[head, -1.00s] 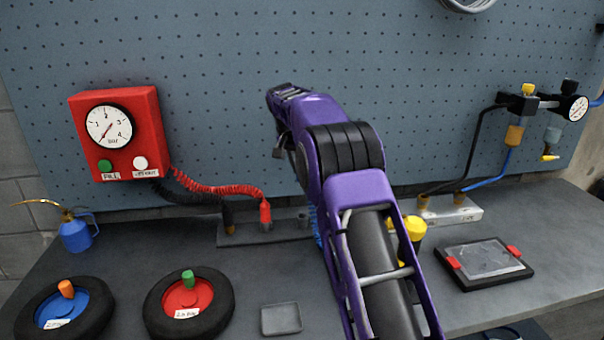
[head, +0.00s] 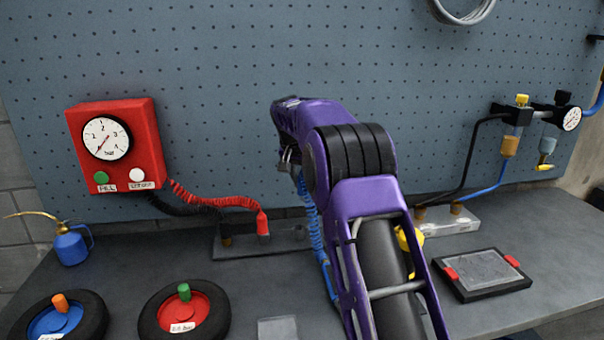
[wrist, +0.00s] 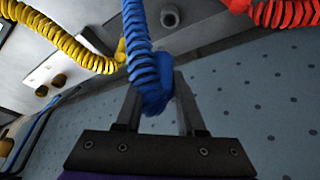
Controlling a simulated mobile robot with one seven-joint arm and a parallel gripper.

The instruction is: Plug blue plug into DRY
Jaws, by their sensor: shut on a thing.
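My gripper (head: 288,168) is raised in front of the pegboard, above the back of the bench in the head view. In the wrist view my gripper (wrist: 157,82) is shut on the blue plug (wrist: 156,100), with a finger on each side of it. A blue coiled hose (head: 309,208) hangs from the gripper down behind my arm; it also crosses the wrist view (wrist: 136,40). The plug's tip is hidden. A pale block (head: 450,222) with brass fittings stands at the back right; it also shows in the wrist view (wrist: 62,70). I cannot read a DRY label.
A red plug (head: 263,228) on a red coiled hose stands in the dark rail (head: 235,246) at the back. A red gauge box (head: 148,135) hangs at left. Two wheels (head: 98,318) (head: 222,318), a blue oil can (head: 71,247) and a framed tablet (head: 482,271) occupy the bench.

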